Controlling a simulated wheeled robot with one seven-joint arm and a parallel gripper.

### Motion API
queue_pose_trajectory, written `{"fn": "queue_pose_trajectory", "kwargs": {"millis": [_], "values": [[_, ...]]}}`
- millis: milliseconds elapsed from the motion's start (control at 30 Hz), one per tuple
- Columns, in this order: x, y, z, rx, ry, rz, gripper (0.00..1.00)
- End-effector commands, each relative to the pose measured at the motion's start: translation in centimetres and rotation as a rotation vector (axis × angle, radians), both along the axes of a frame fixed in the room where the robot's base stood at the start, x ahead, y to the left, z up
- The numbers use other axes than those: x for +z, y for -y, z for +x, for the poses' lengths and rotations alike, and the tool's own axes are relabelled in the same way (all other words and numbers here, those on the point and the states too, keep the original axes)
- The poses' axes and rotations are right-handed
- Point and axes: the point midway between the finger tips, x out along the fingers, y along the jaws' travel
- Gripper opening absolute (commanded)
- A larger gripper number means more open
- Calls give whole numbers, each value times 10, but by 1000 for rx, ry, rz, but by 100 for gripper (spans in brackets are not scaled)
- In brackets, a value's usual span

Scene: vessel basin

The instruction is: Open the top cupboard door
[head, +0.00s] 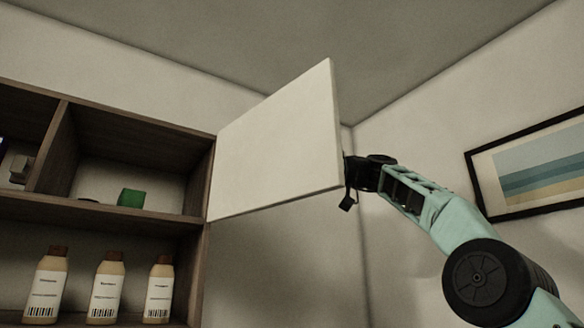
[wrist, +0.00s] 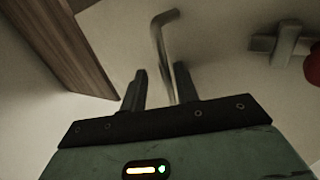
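The white top cupboard door (head: 275,145) stands wide open in the head view, swung out to the right from the cupboard's right side. My gripper (head: 349,182) is at the door's free edge, on its far side. In the wrist view my gripper (wrist: 160,88) has its two dark fingers apart. A thin metal handle (wrist: 162,45) runs down between them, nearer the right finger, with a gap to the left one. I cannot tell whether it touches a finger. The handle is hidden in the head view.
The open upper compartment holds a green block (head: 131,198). Several tan bottles (head: 106,285) stand on the shelf below. A framed picture (head: 530,170) hangs on the right wall. The wrist view shows a grey object (wrist: 280,43) and a red one (wrist: 313,66) at right.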

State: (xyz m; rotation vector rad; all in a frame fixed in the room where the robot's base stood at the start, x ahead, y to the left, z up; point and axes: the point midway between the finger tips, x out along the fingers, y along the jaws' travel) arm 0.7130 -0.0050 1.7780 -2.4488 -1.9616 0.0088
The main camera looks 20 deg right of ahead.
Motion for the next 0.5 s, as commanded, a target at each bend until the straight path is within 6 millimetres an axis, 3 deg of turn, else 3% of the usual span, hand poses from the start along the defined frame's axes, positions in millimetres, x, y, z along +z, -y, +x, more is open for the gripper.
{"fn": "queue_pose_trajectory", "kwargs": {"millis": [267,500], "values": [[1,6,-2,0,3,1,30],[2,47,-10,-4,4,2,30]]}}
